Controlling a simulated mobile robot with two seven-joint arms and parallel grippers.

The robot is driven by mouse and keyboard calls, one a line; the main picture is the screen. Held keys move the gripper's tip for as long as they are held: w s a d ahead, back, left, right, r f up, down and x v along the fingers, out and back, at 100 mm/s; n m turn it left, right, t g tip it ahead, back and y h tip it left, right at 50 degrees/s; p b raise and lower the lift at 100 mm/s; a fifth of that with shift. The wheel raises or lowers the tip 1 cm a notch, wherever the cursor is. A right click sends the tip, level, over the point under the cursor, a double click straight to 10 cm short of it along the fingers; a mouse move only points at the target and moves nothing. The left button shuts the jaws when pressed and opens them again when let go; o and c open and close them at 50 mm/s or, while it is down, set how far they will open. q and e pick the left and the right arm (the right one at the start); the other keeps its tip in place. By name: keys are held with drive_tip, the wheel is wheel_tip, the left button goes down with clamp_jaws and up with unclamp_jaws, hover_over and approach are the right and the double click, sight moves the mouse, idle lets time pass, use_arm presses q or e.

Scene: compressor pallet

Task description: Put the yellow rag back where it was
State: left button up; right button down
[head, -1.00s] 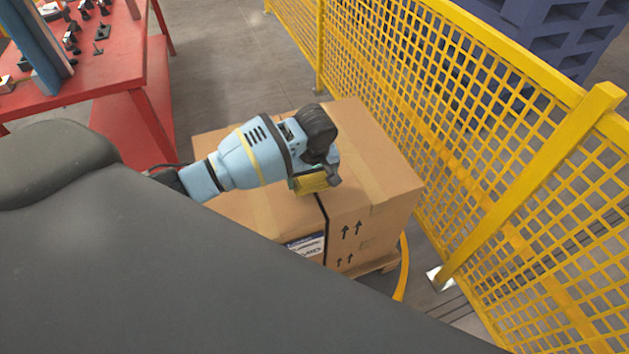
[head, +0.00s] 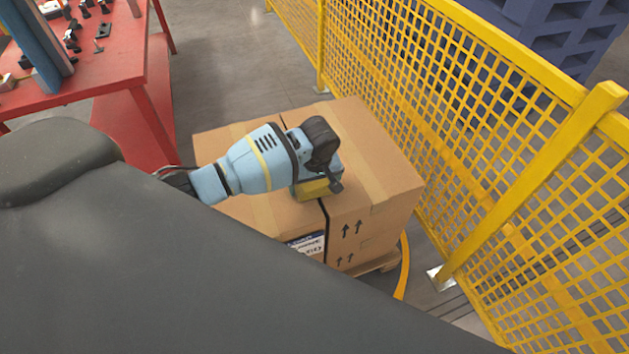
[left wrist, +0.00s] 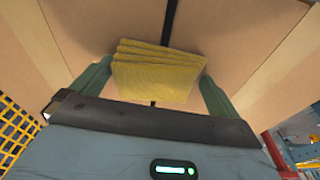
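The yellow rag (head: 314,190) is a small folded stack on or just above the top of a cardboard box, near the box's front edge and its black strap. My left gripper (head: 318,186) points down at it from above. In the left wrist view the rag (left wrist: 157,74) fills the space between the two green fingers (left wrist: 156,68), which are well apart with their tips against its sides. The gripper looks shut on it. Whether the rag's underside touches the box is hard to tell. My right gripper is not in view.
The cardboard box (head: 380,165) stands on a wooden pallet (head: 378,263). A yellow mesh fence (head: 420,110) runs close along its right side. A red table (head: 110,75) with small parts is at upper left. Blue pallets (head: 560,35) stand behind the fence.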

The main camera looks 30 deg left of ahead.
sight(315, 187)
use_arm(q)
drive_tip(key=r, duration=0.5)
drive_tip(key=s+r, duration=0.1)
drive_tip(key=r, duration=0.1)
drive_tip(key=shift+d+r+p, duration=0.25)
drive_tip(key=shift+p, duration=0.1)
drive_tip(key=shift+r, duration=0.25)
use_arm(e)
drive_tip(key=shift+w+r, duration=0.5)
use_arm(q)
drive_tip(key=shift+s+f, duration=0.1)
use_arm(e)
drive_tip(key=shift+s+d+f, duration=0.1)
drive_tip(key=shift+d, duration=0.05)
